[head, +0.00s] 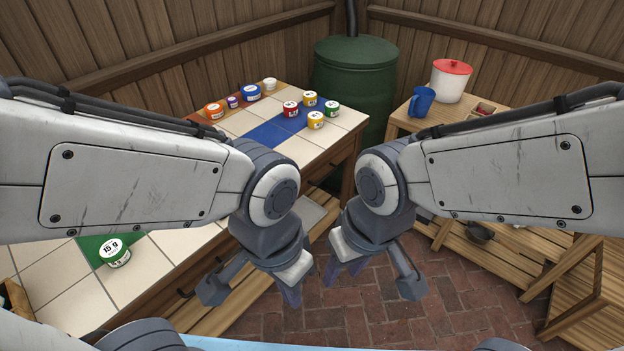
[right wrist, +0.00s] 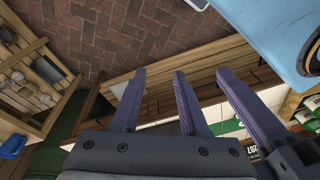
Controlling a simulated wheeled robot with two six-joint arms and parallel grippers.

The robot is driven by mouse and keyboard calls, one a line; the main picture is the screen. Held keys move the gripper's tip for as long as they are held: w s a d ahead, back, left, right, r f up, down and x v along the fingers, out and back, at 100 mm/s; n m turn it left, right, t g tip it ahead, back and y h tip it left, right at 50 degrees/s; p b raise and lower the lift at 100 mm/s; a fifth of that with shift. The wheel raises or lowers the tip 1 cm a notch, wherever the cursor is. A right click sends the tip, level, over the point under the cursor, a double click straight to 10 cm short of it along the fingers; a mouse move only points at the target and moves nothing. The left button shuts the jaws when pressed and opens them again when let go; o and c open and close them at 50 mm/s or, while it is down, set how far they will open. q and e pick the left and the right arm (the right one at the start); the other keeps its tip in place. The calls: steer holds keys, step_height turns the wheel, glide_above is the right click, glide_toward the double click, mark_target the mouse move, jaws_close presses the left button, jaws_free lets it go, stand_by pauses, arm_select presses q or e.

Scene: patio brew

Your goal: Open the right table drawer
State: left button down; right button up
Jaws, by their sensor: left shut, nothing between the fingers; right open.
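The tiled wooden table (head: 205,245) runs along the left of the head view. Its right drawer front (head: 342,166) shows on the far part of the front side, partly hidden by my arms, and looks flush with the table. My left gripper (head: 291,293) is shut and empty, in front of the table's side. My right gripper (head: 344,270) is open and empty over the brick floor, apart from the drawer. In the right wrist view the right gripper's two fingers (right wrist: 157,95) stand apart with nothing between them; the left gripper (right wrist: 236,92) shows beside them.
A green barrel (head: 355,82) stands behind. A wooden side table (head: 400,117) holds a blue mug (head: 422,101) and a red-lidded pot (head: 452,82). Brick floor (head: 390,325) lies open between.

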steer(key=w+a+f+m+t+y+b, duration=0.1)
steer(key=w+a+f+m+t+b, duration=0.15)
steer(key=w+f+b, duration=0.35)
steer(key=w+a+f+m+t+y+b, duration=0.1)
steer(key=w+a+f+m+t+b, duration=0.2)
steer(key=w+f, duration=0.45)
steer(key=m+t+b, duration=1.3)
steer(key=m+b, duration=0.5)
steer(key=b, duration=1)
glide_toward(327, 176)
arm_select(q)
step_height(327, 176, down, 43)
steer(key=b, duration=0.3)
steer(key=shift+r, duration=0.15)
arm_select(e)
steer(key=shift+h, duration=0.5)
steer(key=shift+w+a+r, duration=0.2)
steer(key=shift+w+a, duration=0.05)
steer(key=shift+w, duration=1.5)
steer(key=shift+w+a+r, duration=0.15)
steer(key=shift+w+a, duration=0.15)
steer(key=shift+w, duration=1.4)
steer(key=shift+w+a+r, duration=0.2)
steer(key=shift+w+a, duration=0.05)
steer(key=shift+w, duration=1.5)
jaws_close()
